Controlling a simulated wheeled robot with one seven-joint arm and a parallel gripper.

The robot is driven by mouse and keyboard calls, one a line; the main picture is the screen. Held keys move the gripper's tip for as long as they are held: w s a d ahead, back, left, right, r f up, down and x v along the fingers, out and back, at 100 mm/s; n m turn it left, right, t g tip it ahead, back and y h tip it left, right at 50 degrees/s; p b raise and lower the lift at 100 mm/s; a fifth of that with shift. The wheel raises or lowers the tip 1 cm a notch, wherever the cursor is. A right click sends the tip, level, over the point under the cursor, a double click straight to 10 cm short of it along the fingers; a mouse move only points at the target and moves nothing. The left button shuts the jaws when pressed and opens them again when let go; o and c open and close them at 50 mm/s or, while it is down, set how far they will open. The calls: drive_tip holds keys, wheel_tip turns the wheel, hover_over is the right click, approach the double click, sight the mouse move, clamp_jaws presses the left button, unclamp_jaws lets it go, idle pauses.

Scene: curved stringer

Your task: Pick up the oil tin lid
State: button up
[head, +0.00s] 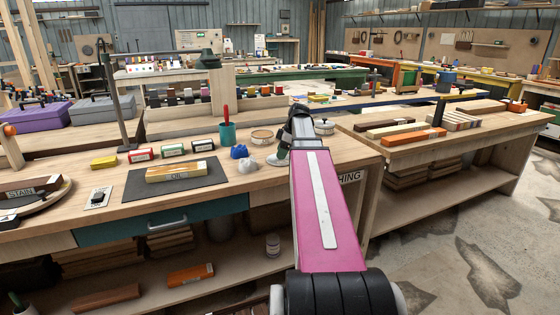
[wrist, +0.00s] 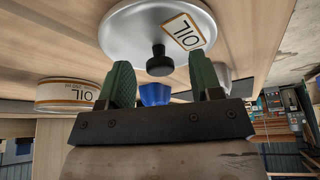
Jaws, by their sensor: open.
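The oil tin lid (wrist: 130,30) is a silver disc with a black knob (wrist: 160,62) and a white OIL label. In the wrist view it lies at the top middle, on the wooden bench. In the head view the lid (head: 271,161) shows only in part, beside my gripper. My gripper (wrist: 161,70) is open, its two green fingers either side of the knob in the picture. I cannot tell whether they touch it.
Blue objects (head: 240,153) stand left of the lid, one also between my fingers in the wrist view (wrist: 155,94). A green cup (head: 227,134) with a red-handled tool is farther left. A dark mat (head: 137,185) bears a wooden block (head: 180,170). A second bench (head: 470,138) is at right.

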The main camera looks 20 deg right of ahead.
drive_tip(key=shift+a+f, duration=0.15)
drive_tip(key=shift+f, duration=0.25)
drive_tip(key=c, duration=1)
drive_tip(key=shift+r, duration=0.1)
